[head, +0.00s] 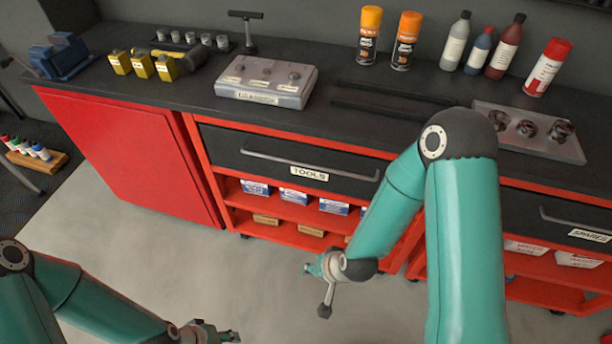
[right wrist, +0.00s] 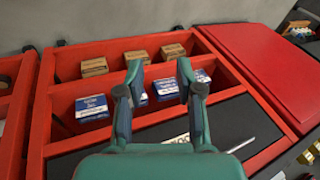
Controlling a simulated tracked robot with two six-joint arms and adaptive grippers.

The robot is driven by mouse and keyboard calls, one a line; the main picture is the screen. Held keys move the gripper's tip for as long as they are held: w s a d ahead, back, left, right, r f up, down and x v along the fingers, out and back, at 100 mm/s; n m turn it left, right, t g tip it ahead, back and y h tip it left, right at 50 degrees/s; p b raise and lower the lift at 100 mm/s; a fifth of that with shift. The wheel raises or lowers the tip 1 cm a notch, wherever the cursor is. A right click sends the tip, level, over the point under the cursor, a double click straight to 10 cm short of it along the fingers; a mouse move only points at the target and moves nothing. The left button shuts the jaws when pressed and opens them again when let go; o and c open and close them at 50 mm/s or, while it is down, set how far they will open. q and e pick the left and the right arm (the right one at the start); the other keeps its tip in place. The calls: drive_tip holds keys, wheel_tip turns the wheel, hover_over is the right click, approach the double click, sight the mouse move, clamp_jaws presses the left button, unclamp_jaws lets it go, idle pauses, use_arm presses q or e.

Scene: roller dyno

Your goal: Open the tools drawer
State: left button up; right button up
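The tools drawer (head: 225,143) has a black front, a long grey bar handle (head: 300,163) and a label reading TOOLS. It looks shut, flush in the red cabinet under the worktop. In the right wrist view the drawer front (right wrist: 110,155) lies at the bottom, with part of its handle (right wrist: 241,144) and label showing. My right gripper (head: 316,288) is low in front of the cabinet, below the drawer handle and apart from it. Its fingers (right wrist: 158,68) are spread with nothing between them. My left gripper (head: 228,336) is at the bottom edge, away from the drawer; its fingers are unclear.
Red shelves (head: 275,208) with blue-white and brown boxes are under the drawer. A red cabinet door (head: 130,150) is at left and a spares drawer (head: 560,218) at right. Bottles, spray cans and a grey block (head: 265,80) stand on the worktop. The floor in front is clear.

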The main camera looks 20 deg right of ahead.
drive_tip(key=w+m+t+h+b, duration=0.1)
drive_tip(key=w+m+t+b, duration=0.3)
drive_tip(key=w+b, duration=0.35)
drive_tip(key=m+t+h+b, duration=0.5)
drive_tip(key=m+t+b, duration=0.3)
drive_tip(key=m+b, duration=0.4)
approach(306, 166)
use_arm(q)
wheel_tip(306, 166, down, 23)
drive_tip(key=shift+r, duration=0.15)
use_arm(e)
drive_tip(key=shift+n, duration=0.3)
drive_tip(key=x, duration=1)
drive_tip(key=shift+w+d+f, duration=0.2)
drive_tip(key=shift+w+f, duration=0.05)
drive_tip(key=shift+c, duration=0.2)
clamp_jaws()
drive_tip(key=shift+a+g, duration=0.15)
drive_tip(key=shift+g, duration=0.15)
